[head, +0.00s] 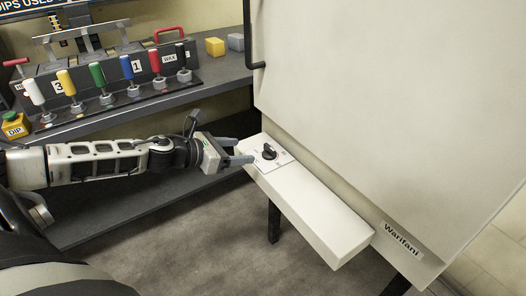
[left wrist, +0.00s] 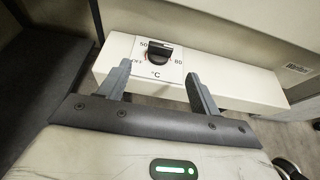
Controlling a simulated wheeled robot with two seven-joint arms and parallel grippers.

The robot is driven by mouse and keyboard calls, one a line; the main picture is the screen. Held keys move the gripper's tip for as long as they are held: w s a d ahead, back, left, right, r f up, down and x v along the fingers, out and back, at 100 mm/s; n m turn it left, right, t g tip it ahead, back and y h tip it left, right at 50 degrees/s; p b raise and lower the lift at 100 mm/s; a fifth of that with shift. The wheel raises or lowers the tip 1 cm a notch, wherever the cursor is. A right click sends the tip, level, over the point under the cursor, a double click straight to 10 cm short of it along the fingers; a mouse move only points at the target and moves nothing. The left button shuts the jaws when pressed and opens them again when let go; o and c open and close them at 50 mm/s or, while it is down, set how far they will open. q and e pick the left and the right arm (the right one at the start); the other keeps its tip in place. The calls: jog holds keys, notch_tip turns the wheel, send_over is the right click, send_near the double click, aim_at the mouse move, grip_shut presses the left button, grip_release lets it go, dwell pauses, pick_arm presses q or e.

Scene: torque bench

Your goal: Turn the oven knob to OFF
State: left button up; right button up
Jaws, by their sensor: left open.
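The oven knob (head: 269,152) is a black knob on a white dial plate at the left end of the oven's white ledge (head: 310,205). In the left wrist view the knob (left wrist: 159,50) shows with "OFF" at its left, "50" at its upper left, "80" at its right and "°C" below. Which mark it points to I cannot tell for sure. My left gripper (head: 240,150) is open and empty, just left of the knob and apart from it. In the left wrist view its two fingers (left wrist: 158,88) stand on either side below the dial plate. My right gripper is not in view.
The large white oven body (head: 390,100) with a "Warifani" label rises behind the ledge. A dark handle (head: 248,40) is at its upper left edge. At the left, a grey bench (head: 150,108) holds several coloured levers and a yellow button box (head: 14,124). Floor below is clear.

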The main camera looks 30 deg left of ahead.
aim_at(268, 149)
pick_arm(q)
jog(key=p+x, duration=0.1)
jog(key=x, duration=0.6)
jog(key=shift+w+d+f, duration=0.15)
jog(key=shift+w+d, duration=0.05)
jog(key=shift+w, duration=0.15)
jog(key=shift+w+d+f, duration=0.15)
jog(key=shift+w+f, duration=0.1)
jog(key=shift+w, duration=0.15)
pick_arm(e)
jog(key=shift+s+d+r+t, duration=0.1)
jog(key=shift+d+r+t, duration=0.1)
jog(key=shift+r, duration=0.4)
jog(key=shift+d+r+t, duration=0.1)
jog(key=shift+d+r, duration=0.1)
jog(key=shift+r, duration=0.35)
pick_arm(q)
jog(key=c, duration=1)
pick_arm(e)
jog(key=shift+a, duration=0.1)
